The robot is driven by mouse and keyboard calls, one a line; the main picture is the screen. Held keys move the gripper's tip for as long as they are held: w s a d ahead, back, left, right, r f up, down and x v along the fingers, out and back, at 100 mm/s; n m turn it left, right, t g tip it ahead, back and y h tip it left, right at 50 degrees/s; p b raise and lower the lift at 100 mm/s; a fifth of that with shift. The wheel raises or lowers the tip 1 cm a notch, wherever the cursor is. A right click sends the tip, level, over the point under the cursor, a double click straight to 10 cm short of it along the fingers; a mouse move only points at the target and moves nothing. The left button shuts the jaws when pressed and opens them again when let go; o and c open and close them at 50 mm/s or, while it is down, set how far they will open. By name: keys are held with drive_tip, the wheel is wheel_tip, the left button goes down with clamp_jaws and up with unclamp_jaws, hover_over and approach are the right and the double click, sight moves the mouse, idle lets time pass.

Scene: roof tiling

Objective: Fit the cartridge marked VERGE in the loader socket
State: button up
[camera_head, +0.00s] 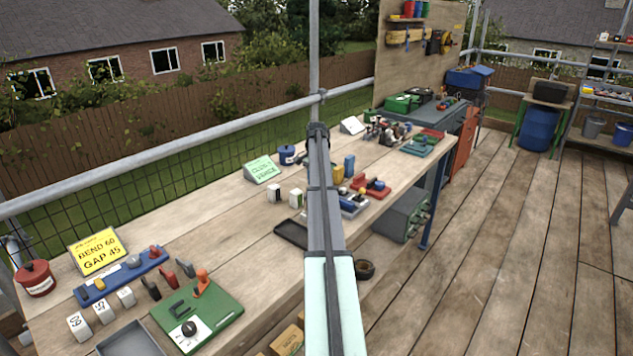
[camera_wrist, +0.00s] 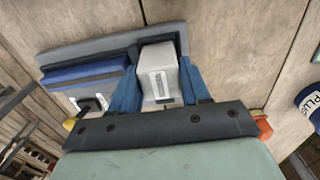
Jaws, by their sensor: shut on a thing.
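In the wrist view my gripper (camera_wrist: 160,88) has its blue fingers closed on the two sides of a pale grey-white cartridge (camera_wrist: 158,68). A dark mark shows on its face, but I cannot read it. The cartridge is at the right part of a grey base with a blue block (camera_wrist: 85,72), probably the loader. I cannot tell whether it is seated or just above. In the head view my arm hides the gripper. A grey and blue unit (camera_head: 353,206) stands right of the arm. Two white cartridges (camera_head: 273,192) (camera_head: 296,197) with dark marks stand left of it.
A black tray (camera_head: 291,234) lies left of my arm. A green sign (camera_head: 262,169) and a blue pot (camera_head: 287,155) stand behind. A red-topped piece (camera_head: 372,186) is to the right. A green board (camera_head: 203,318) and blue rack (camera_head: 122,275) are at the near left.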

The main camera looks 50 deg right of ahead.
drive_tip(key=o, duration=1.1)
drive_tip(key=shift+r, duration=0.1)
drive_tip(key=shift+r, duration=3.4)
